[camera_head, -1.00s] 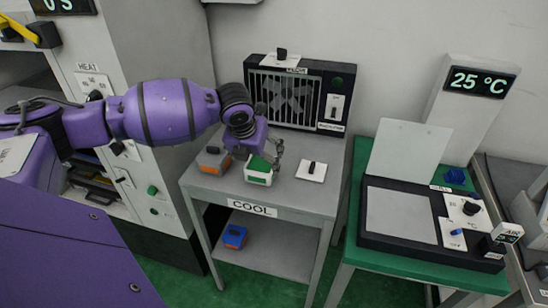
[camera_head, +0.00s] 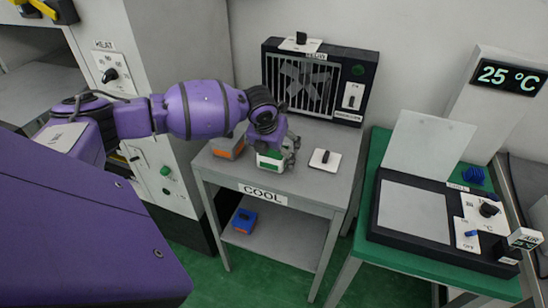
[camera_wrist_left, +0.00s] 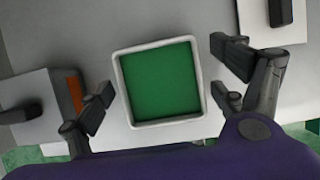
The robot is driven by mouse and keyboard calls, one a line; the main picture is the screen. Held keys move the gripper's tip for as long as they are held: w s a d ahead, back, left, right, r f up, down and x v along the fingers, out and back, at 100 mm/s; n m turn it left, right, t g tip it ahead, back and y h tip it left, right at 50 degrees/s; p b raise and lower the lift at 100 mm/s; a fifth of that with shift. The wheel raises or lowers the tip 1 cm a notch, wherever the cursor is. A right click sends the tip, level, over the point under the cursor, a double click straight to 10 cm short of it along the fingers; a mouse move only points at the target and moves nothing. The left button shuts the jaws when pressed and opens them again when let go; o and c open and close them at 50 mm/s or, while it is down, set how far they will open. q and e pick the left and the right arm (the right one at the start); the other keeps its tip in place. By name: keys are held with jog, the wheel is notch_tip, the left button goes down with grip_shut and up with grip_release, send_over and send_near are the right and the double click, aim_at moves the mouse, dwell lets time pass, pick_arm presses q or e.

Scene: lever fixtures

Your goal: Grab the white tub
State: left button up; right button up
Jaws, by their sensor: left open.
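The white tub (camera_head: 269,164) stands on the grey COOL table, with a green face at its front. In the left wrist view the white tub (camera_wrist_left: 155,44) shows from above as a square white rim around a green inside. My left gripper (camera_head: 276,152) points down over the tub and partly hides its top. In the left wrist view the left gripper (camera_wrist_left: 165,88) is open, with fingers at the left and right of the tub and a gap on each side. My right gripper is not in view.
A grey-and-orange box (camera_head: 228,147) stands left of the tub, and a switch plate (camera_head: 325,160) lies to its right. A fan unit (camera_head: 318,82) stands behind. A blue-and-orange box (camera_head: 244,221) is on the lower shelf. A green table (camera_head: 385,140) with a heater device is at right.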

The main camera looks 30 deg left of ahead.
pick_arm(q)
jog(key=c, duration=1.3)
jog(key=shift+r, duration=0.1)
jog(key=shift+c, duration=0.2)
